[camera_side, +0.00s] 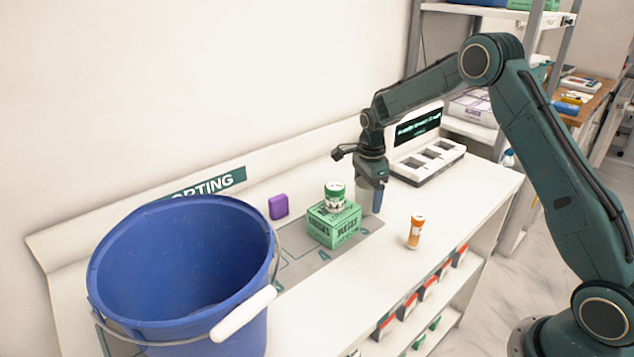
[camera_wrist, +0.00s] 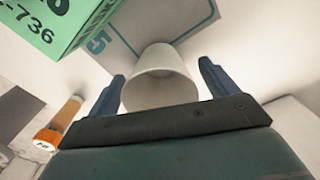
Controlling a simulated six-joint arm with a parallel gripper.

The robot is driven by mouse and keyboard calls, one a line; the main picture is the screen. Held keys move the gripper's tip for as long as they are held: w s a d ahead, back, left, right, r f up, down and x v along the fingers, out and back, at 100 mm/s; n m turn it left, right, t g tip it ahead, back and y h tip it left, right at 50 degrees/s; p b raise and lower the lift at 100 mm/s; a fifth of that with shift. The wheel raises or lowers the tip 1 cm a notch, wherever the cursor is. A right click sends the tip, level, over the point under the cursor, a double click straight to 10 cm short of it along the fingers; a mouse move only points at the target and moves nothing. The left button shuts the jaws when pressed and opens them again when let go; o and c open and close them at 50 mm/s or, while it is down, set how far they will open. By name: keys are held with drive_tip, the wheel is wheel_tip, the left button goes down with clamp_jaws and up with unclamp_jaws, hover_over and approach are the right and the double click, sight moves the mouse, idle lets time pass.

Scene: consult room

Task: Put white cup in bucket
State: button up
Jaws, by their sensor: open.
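The white cup (camera_wrist: 160,78) stands between the two open fingers of my gripper (camera_wrist: 163,85) in the wrist view, with a little space at each side. In the side view the cup (camera_side: 364,200) is mostly hidden behind my gripper (camera_side: 371,195), beside the green box. The blue bucket (camera_side: 180,260) stands at the left front of the table, with its white handle grip hanging on the near side. Its open top faces up, and the part of its inside that I see looks empty.
A green box (camera_side: 334,226) with a small green-and-white jar (camera_side: 335,196) on top stands just left of my gripper. An orange pill bottle (camera_side: 415,232) stands to the right. A purple block (camera_side: 278,206) is behind. A grey-white tray (camera_side: 428,162) lies at the far end.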

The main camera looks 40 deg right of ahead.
drive_tip(key=c, duration=1.1)
drive_tip(key=shift+r, duration=0.2)
drive_tip(key=shift+c, duration=0.2)
wheel_tip(320, 180, up, 20)
drive_tip(key=shift+f, duration=0.15)
idle(0.3)
